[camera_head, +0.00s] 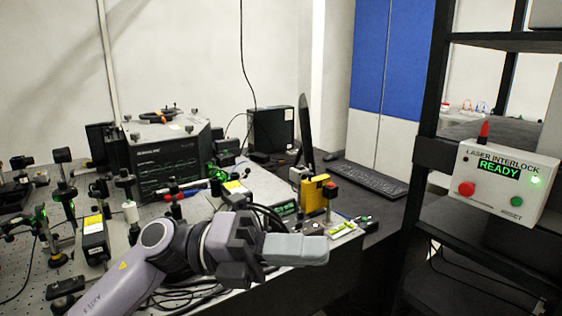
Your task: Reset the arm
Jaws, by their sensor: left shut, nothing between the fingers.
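My left arm comes in from the lower left, reaching over the front edge of the bench. Its gripper (312,250) points to the right, with the grey fingers together and nothing held between them. It is in front of the bench's right end, apart from the interlock box. The laser interlock box (503,183) is white, hangs on the black rack at the right and shows a green READY display. It has a red button (466,188), a green button (516,201) and a lit green lamp. My right gripper is not in view.
The optical bench (150,212) at the left is crowded with posts, mounts and a dark spectrometer box (165,160). A yellow device (315,194) stands just behind my gripper. A keyboard (369,178) and monitor (306,137) are farther back. The black rack (428,130) bounds the right side.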

